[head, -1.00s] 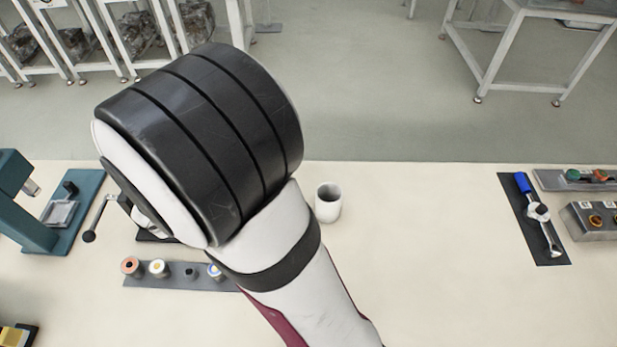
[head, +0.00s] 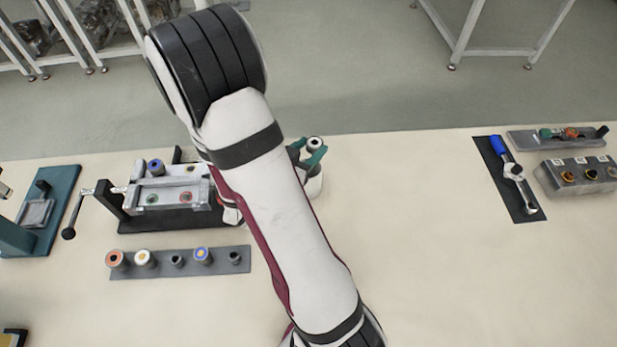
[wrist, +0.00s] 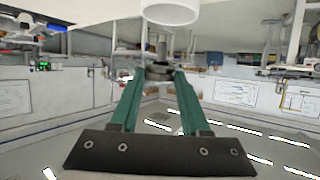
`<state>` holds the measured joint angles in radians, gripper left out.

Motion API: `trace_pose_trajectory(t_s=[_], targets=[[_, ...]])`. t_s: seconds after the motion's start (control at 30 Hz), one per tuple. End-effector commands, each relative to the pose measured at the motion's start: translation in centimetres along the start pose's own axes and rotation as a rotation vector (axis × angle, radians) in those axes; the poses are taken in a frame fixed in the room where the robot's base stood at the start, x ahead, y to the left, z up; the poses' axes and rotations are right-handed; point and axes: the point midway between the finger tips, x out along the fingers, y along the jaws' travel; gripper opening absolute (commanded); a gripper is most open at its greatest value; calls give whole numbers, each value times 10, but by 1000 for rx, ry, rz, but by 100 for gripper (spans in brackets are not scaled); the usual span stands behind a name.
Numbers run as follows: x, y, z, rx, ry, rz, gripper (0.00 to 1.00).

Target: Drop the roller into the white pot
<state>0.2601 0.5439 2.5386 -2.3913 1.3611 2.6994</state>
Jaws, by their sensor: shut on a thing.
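The white pot (head: 314,187) stands on the table, partly hidden behind my forearm in the head view. Its white wall also shows cut off at the top of the wrist view (wrist: 170,14). My gripper (head: 308,152) has teal fingers and is shut on the roller (head: 314,143), a small cylinder with a pale rim and dark centre. In the head view the held roller appears just above the pot's far side. In the wrist view the grey roller (wrist: 158,72) sits between the fingertips. The exact height over the pot is unclear.
A grey fixture (head: 170,192) with a lever stands left of my arm. A dark strip (head: 215,264) in front of it holds several small rollers. A ratchet on a dark mat (head: 523,205) and a metal block (head: 580,177) lie at right. The table between is clear.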

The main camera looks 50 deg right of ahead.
Motion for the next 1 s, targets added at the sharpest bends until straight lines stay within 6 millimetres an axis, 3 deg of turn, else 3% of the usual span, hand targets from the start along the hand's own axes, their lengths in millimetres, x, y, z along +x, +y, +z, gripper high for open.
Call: trace_pose_trajectory(t_s=[0.1, 0.13, 0.3, 1.0], targets=[[0, 0, 0, 0, 1, 0, 0], [0, 0, 0, 0, 1, 0, 51], [0, 0, 0, 0, 0, 0, 81], [0, 0, -1, -2, 1, 2, 81]])
